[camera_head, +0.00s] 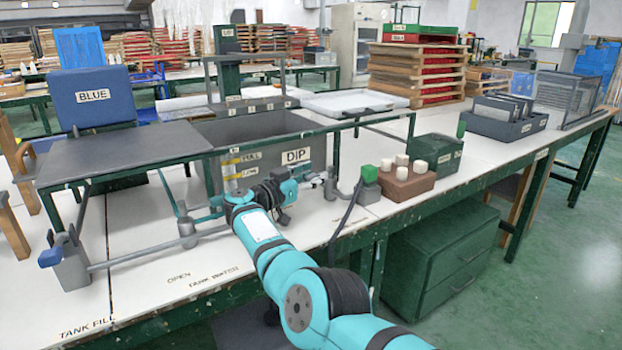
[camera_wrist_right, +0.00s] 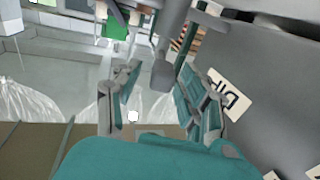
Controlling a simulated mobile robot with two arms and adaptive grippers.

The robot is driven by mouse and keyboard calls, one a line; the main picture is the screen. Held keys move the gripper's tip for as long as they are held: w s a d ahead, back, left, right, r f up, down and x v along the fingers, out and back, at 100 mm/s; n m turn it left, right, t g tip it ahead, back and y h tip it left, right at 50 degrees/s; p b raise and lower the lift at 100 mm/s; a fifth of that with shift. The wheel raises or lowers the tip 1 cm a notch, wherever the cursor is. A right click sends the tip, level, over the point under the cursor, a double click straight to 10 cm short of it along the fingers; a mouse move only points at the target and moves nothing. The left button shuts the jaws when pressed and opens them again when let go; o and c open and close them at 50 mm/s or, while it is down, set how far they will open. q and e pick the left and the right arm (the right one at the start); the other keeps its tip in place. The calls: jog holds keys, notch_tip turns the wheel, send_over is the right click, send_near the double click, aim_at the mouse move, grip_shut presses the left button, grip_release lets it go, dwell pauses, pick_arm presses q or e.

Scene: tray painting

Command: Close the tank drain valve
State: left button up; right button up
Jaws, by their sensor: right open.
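The dip tank (camera_head: 208,160) stands on the white bench with a "DIP" label on its front. Grey pipework with an upright fitting (camera_head: 187,231) runs in front of it, near "OPEN" and drain lettering on the bench. My right gripper (camera_head: 287,190) is low at the tank's front, beside the label, and partly hides the pipework. In the right wrist view my right gripper (camera_wrist_right: 158,98) is open. A grey bar with a blunt end (camera_wrist_right: 164,74) shows between or just beyond its fingers. I cannot tell if it is the drain valve's handle, or if they touch. My left gripper is out of view.
A blue-handled valve (camera_head: 66,262) stands by the "TANK FILL" lettering at left. The bench front around the lettering is clear.

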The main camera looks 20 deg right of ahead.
aim_at(311, 175)
notch_tip(311, 175, up, 9)
jog(key=shift+r, duration=0.2)
jog(key=shift+c, duration=0.4)
